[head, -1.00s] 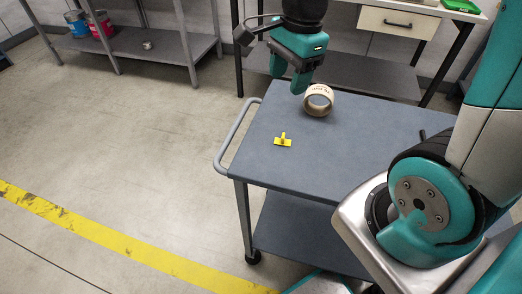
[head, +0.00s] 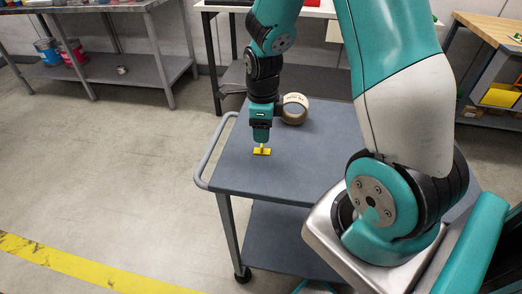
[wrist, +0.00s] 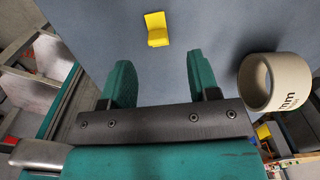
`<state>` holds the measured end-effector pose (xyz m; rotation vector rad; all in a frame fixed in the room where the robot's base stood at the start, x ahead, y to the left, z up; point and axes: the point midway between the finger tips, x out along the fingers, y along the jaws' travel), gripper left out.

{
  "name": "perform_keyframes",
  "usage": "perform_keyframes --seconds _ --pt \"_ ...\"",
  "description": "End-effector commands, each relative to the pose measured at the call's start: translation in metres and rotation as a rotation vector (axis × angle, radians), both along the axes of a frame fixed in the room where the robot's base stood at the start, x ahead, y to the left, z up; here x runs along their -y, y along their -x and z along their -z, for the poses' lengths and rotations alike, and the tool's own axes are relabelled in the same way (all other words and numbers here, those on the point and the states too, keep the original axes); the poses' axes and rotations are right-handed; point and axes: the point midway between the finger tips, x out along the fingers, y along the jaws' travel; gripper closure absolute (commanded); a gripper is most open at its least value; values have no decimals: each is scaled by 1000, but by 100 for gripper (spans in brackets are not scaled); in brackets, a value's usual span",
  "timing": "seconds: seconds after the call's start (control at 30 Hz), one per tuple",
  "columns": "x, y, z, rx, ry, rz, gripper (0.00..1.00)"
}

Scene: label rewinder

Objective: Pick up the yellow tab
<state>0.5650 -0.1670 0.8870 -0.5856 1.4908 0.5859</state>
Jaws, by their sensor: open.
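The yellow tab (head: 262,151) lies on the grey cart top (head: 310,160), near its left side. In the wrist view the yellow tab (wrist: 156,29) shows ahead of the fingertips, between their lines, with a flat base and a raised part. My gripper (head: 260,138) points down over the cart, right by the tab in the head view. In the wrist view my gripper (wrist: 166,80) is open, its two teal fingers apart with nothing between them. The tab appears clear of both fingers; the exact height gap cannot be told.
A roll of tape (head: 294,109) stands on the cart just behind and right of my gripper; it also shows at the right of the wrist view (wrist: 274,82). The cart handle (head: 212,152) runs along the left edge. The cart's front area is clear.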

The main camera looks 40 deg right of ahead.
Motion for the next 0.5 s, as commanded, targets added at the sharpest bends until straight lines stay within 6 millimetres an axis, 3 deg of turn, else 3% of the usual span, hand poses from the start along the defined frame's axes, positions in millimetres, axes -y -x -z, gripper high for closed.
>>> perform_keyframes --seconds 0.17,0.5 --pt "-1 1 12 -2 -1 -1 45" --pt "-3 3 58 -2 -1 -1 45"
